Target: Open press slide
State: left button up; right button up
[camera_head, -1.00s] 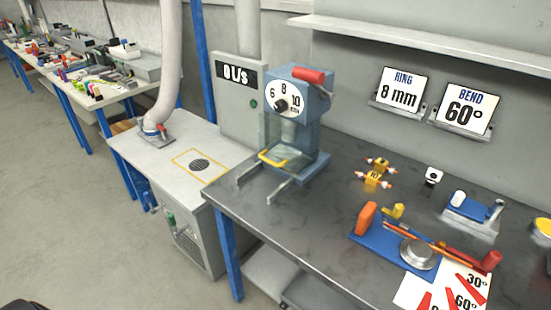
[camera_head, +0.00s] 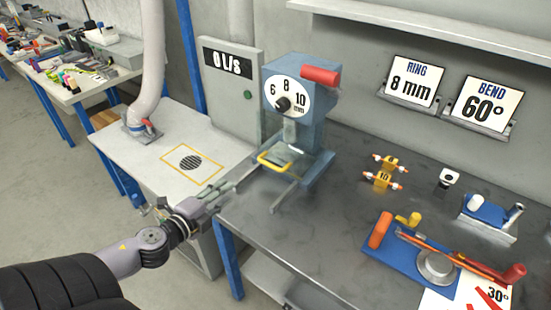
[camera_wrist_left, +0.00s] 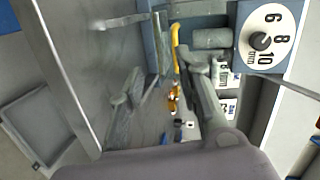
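The blue press (camera_head: 298,95) stands on the dark workbench, with a dial marked 6, 8 and 10 and a red handle. Its slide has a yellow handle (camera_head: 274,164) low at the front, above the base rails (camera_head: 287,195). The yellow handle also shows in the left wrist view (camera_wrist_left: 175,45), ahead of the fingers, near the dial (camera_wrist_left: 261,40). My left gripper (camera_head: 232,186) is left of the yellow handle, near the bench corner, and apart from it. In the left wrist view its two fingers (camera_wrist_left: 162,82) are spread with nothing between them. My right gripper is not in view.
A white side table (camera_head: 150,155) with a vent and an extraction hose (camera_head: 150,65) stands left of the press. Yellow parts (camera_head: 382,179) and a blue bending tool (camera_head: 395,250) lie on the bench to the right. A shelf (camera_head: 430,30) runs above.

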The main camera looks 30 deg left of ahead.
pick_arm(q)
notch_tip(320, 180, up, 2)
jog(key=d+m+h, duration=0.2)
jog(key=p, duration=0.2)
send_near(269, 164)
jog(key=x, duration=1)
jog(key=shift+w+f, duration=0.15)
jog(key=shift+f, duration=0.15)
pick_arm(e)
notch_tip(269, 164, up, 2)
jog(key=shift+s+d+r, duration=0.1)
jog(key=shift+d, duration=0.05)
pick_arm(q)
jog(key=shift+c, duration=0.5)
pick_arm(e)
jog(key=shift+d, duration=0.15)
pick_arm(q)
grip_shut()
jog(key=shift+f, duration=0.1)
